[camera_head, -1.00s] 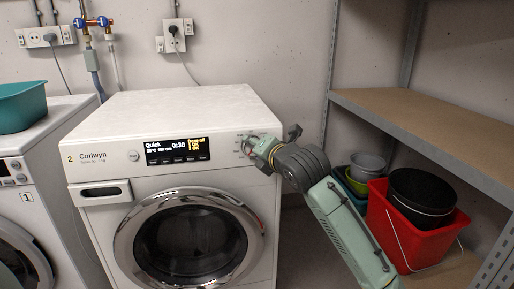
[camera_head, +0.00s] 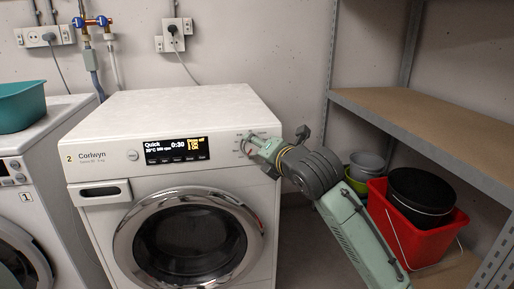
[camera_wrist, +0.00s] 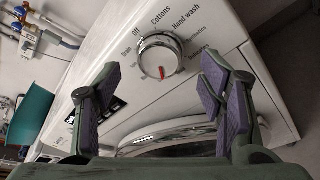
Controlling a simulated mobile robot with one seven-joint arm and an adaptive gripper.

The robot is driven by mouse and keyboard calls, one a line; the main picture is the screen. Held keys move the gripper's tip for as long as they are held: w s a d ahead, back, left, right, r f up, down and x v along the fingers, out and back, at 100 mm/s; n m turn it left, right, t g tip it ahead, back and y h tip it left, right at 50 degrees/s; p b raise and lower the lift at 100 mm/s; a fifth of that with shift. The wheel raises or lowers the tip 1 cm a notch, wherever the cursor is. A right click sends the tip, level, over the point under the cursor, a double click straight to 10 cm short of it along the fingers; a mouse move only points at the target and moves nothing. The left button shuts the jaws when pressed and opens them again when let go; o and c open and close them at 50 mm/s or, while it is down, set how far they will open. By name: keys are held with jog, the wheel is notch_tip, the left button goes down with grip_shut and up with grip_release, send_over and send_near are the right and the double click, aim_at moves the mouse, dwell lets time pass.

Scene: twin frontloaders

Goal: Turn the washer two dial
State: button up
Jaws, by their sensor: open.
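Washer two (camera_head: 175,104) is the white machine marked 2, with a lit display (camera_head: 175,150) reading Quick 0:30. In the wrist view its dial (camera_wrist: 158,55) is a round white and silver knob with a red mark pointing down. Labels around it include Drain, Off, Cottons and Hand wash. My gripper (camera_wrist: 160,78) is open and empty, its purple-padded fingers on either side of the dial's position in the picture and apart from it. In the head view my gripper (camera_head: 262,150) is at the panel's right end and hides the dial.
Washer one (camera_head: 28,172) stands at the left with a teal basin (camera_head: 22,106) on top. The wall is behind.

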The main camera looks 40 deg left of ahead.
jog(key=v, duration=0.8)
jog(key=shift+d, duration=0.15)
